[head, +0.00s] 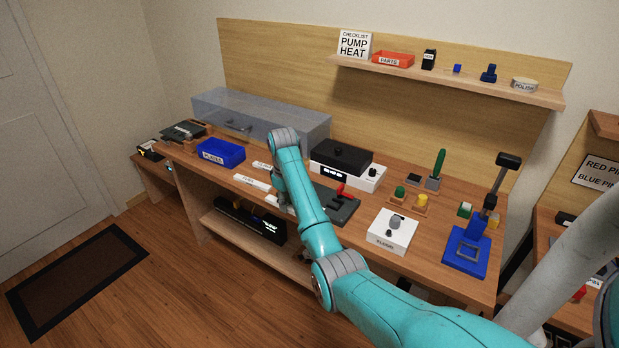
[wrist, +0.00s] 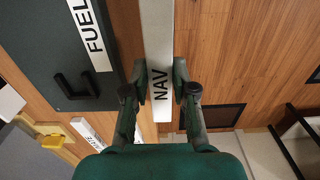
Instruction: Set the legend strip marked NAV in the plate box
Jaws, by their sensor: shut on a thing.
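The white legend strip marked NAV (wrist: 158,45) runs lengthwise between the fingers of my gripper (wrist: 160,92) in the wrist view. The fingers are shut on it near its lettered end. I cannot tell whether it is clear of the surface below. In the head view my arm hides most of the gripper, which is at the front edge of the bench. The plate box (head: 221,153) is a blue open box labelled PLATES, on the bench to the left of my gripper. The inside of the box is hard to see.
White strips (head: 252,182) lie between the box and my arm. In the wrist view a strip marked FUEL (wrist: 92,32) lies on a dark panel (wrist: 45,60). A clear case (head: 300,127) stands behind the box. A dark base with a red lever (head: 340,190) is right of my arm.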

